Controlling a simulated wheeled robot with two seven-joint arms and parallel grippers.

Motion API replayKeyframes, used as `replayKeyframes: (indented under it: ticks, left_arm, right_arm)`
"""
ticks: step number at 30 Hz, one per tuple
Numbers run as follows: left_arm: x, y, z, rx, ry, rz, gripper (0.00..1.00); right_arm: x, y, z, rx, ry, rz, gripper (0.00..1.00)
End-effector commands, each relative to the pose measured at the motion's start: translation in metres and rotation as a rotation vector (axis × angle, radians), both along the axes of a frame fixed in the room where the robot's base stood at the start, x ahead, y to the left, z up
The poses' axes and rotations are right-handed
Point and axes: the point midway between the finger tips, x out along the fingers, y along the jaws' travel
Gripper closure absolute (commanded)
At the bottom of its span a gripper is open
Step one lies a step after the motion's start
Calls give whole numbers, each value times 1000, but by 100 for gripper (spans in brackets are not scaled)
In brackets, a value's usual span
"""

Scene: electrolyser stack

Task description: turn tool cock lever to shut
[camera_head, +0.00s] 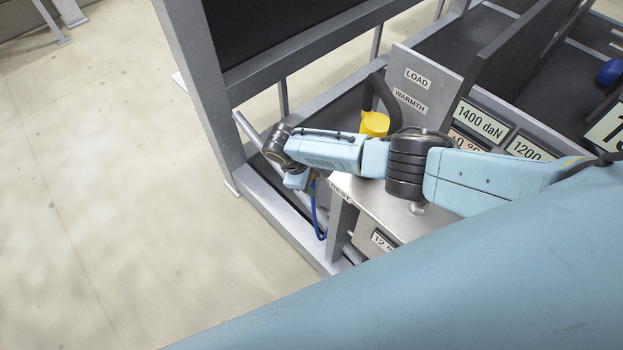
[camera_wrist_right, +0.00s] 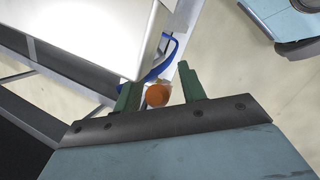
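My right gripper shows from behind its own fingers in the right wrist view (camera_wrist_right: 160,90). Its two green fingers stand apart. A round orange knob (camera_wrist_right: 157,95) sits between them, closer to the left finger, with a gap to the right finger. I cannot tell whether this knob is the end of the tool cock lever; no lever arm shows clearly. In the head view the same gripper (camera_head: 298,181) is at the left end of my right arm, beside the metal box, and its fingers are mostly hidden. My left gripper is not in view.
A blue hose (camera_head: 319,218) hangs at the box corner and also curves behind the fingers in the wrist view (camera_wrist_right: 162,62). A yellow piece (camera_head: 374,124) stands behind my arm. A grey frame post (camera_head: 205,90) rises at left. Open floor (camera_head: 90,180) lies further left.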

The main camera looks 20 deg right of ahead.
Motion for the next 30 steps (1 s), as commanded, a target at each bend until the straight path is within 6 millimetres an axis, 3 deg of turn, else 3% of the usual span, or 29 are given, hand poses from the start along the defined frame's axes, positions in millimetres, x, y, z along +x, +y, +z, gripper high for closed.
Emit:
replayKeyframes:
  ticks: [7,11,24,30]
  left_arm:
    - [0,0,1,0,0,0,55]
    - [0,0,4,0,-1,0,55]
    - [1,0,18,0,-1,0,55]
    - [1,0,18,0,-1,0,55]
  right_arm:
    - [0,0,2,-1,1,0,59]
    - [1,5,13,2,-1,0,59]
    - [3,36,100,1,-3,1,59]
    - [3,44,121,-1,-1,0,59]
